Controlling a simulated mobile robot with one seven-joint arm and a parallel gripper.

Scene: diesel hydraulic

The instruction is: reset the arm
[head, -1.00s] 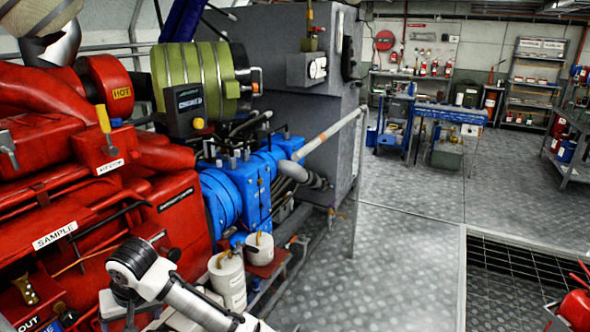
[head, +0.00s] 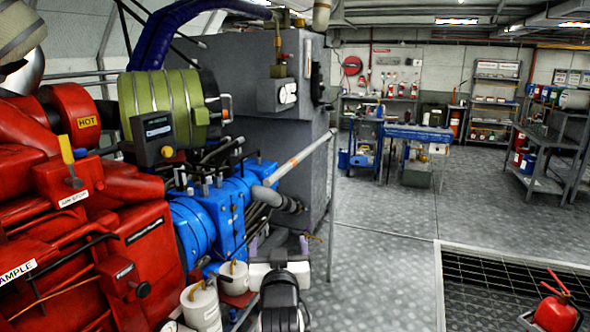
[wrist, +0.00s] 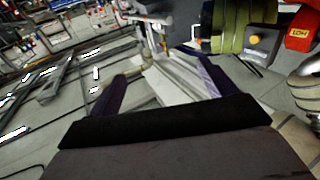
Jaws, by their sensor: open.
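My gripper (wrist: 157,72) is open in the wrist view, its two dark purple fingers spread apart with nothing held between them. In the head view my gripper (head: 278,244) shows at the lower middle, partly hidden behind the white and black end of my arm. It is in front of the blue pump block (head: 222,215) and the grey cabinet (head: 290,130); whether it touches anything there I cannot tell.
A red engine (head: 110,225) with a green cylinder (head: 165,105) fills the left. White canisters (head: 202,305) stand close left of my arm. A grey railing pipe (head: 331,210) rises to its right.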

